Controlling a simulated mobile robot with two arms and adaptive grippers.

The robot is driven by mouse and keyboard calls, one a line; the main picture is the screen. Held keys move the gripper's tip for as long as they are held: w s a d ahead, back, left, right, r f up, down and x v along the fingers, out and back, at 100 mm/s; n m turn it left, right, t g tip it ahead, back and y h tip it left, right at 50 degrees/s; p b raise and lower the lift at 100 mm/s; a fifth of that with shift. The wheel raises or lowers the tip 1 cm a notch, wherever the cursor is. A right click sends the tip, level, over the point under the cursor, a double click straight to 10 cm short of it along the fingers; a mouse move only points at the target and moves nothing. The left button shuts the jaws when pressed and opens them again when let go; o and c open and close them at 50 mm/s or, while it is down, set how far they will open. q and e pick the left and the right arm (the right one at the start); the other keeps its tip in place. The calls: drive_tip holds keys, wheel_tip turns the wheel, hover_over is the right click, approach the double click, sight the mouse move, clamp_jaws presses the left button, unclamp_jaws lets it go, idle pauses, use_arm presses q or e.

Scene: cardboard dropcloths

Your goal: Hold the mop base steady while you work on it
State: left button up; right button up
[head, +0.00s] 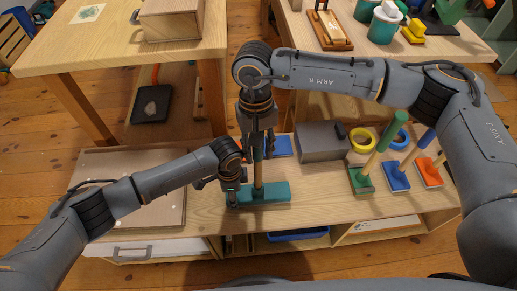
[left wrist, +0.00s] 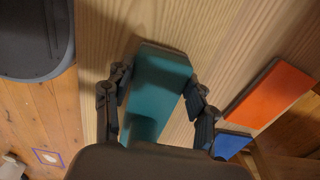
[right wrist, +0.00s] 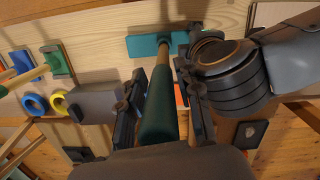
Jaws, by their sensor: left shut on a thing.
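The teal mop base (head: 270,192) lies flat on the wooden bench top, with its light wooden pole (head: 258,172) standing up from it. My left gripper (head: 232,192) is shut on the left part of the base; in the left wrist view the teal base (left wrist: 158,85) lies between its fingers (left wrist: 156,112). My right gripper (head: 258,140) is over the pole, fingers pointing down. In the right wrist view the pole's teal grip (right wrist: 158,110) runs between the right fingers (right wrist: 163,110), with gaps showing on both sides. The base also shows there (right wrist: 145,45).
Small mops with green (head: 362,180), blue (head: 395,178) and orange (head: 430,172) bases stand to the right. A grey box (head: 320,142) and a yellow ring (head: 362,140) are behind. A wooden board (head: 130,180) lies left. Two tables stand at the back.

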drive_tip(key=r, duration=0.4)
drive_tip(key=w+r, duration=0.1)
drive_tip(key=r, duration=0.6)
drive_tip(key=shift+w+a+r, duration=0.15)
drive_tip(key=shift+w+r, duration=0.05)
drive_tip(key=shift+r, duration=0.15)
use_arm(q)
drive_tip(key=o, duration=1.2)
drive_tip(key=shift+c, duration=0.2)
drive_tip(key=shift+o, duration=0.3)
wheel_tip(320, 180, up, 8)
drive_tip(key=p, duration=0.8)
drive_tip(key=shift+p, duration=0.4)
use_arm(e)
wheel_tip(320, 180, up, 9)
drive_tip(key=shift+f, duration=0.15)
